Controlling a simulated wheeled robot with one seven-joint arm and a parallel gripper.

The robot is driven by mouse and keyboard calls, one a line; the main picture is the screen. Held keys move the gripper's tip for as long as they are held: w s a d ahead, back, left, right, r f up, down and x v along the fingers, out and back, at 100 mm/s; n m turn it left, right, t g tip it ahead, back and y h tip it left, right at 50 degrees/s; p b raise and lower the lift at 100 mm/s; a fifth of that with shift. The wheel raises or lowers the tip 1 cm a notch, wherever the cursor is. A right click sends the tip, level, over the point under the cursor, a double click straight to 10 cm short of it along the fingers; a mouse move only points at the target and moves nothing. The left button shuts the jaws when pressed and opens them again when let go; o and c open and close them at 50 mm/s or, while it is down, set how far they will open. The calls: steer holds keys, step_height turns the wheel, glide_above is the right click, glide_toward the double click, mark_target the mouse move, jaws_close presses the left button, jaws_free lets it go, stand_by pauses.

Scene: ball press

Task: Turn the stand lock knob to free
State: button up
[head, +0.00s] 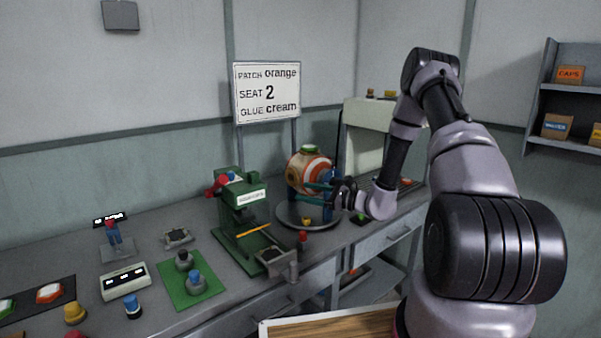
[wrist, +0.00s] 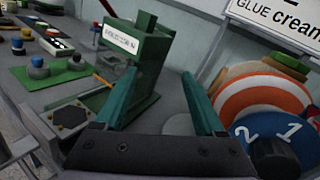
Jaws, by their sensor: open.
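A round stand (head: 291,216) on the bench carries a ball with orange, white and green bands (head: 303,170). Blue upright parts of the stand (head: 328,207) show beside the ball. In the wrist view the ball (wrist: 262,100) is at the right, with a blue plate marked 2 and 1 (wrist: 262,134) and a dark round cylinder (wrist: 273,158) in front of it. I cannot tell for sure which part is the lock knob. My gripper (head: 302,189) is open, its teal fingers in front of the ball; its jaws (wrist: 155,90) look empty in the wrist view.
A green press (head: 235,205) stands just left of the stand. A red-topped knob (head: 302,236) and a yellow piece (head: 306,221) are near the stand's front.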

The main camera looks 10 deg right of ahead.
steer(key=s+a+r+n+g, duration=0.3)
steer(key=s+r+n+g, duration=0.2)
steer(key=r, duration=0.4)
steer(key=shift+s+a+r+n+g, duration=0.3)
steer(key=shift+s+n, duration=0.05)
steer(key=shift+n, duration=0.15)
